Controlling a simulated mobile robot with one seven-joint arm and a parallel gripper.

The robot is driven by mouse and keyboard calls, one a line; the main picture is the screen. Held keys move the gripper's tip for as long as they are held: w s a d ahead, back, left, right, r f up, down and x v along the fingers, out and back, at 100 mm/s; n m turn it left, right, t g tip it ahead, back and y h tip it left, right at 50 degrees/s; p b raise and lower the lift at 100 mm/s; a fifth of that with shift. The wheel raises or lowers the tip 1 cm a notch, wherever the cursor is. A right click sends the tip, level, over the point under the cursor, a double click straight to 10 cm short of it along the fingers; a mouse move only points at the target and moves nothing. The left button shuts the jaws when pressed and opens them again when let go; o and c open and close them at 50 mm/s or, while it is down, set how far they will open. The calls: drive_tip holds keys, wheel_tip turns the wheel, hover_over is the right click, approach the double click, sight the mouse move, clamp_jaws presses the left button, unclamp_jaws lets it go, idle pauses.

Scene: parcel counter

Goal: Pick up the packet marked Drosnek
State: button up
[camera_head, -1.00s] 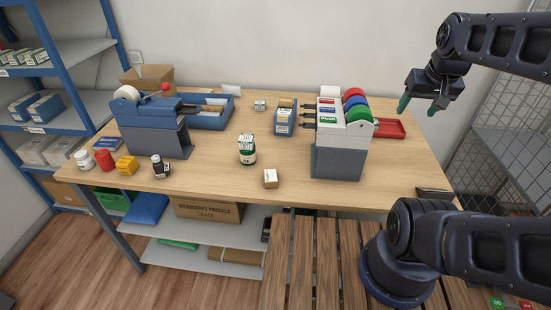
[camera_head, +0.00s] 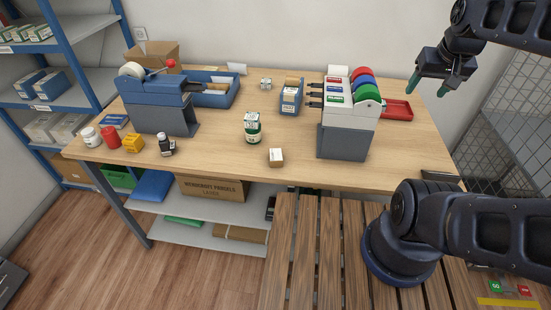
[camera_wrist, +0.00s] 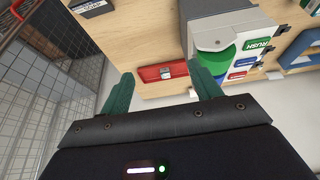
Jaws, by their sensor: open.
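No marking reading Drosnek is legible in either view, so I cannot tell which packet it is. A small brown-and-white box (camera_head: 276,157) sits near the front edge of the table. A small white-and-green packet (camera_head: 265,83) stands farther back. Another white-and-green packet (camera_head: 252,119) appears to rest on or against a dark green jar (camera_head: 253,135). Upright packets stand in a small blue bin (camera_head: 290,100). My gripper (camera_head: 442,89) is open and empty, raised at the right, beyond the red tray. Its green fingers (camera_wrist: 165,94) are spread apart in the wrist view.
A blue-grey tape machine (camera_head: 160,105) and several small bottles stand left. A wire mesh cage (camera_head: 500,120) borders the right. The table's middle front is mostly clear.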

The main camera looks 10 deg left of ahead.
idle(0.3)
drive_tip(key=o, duration=0.5)
drive_tip(key=shift+r, duration=0.1)
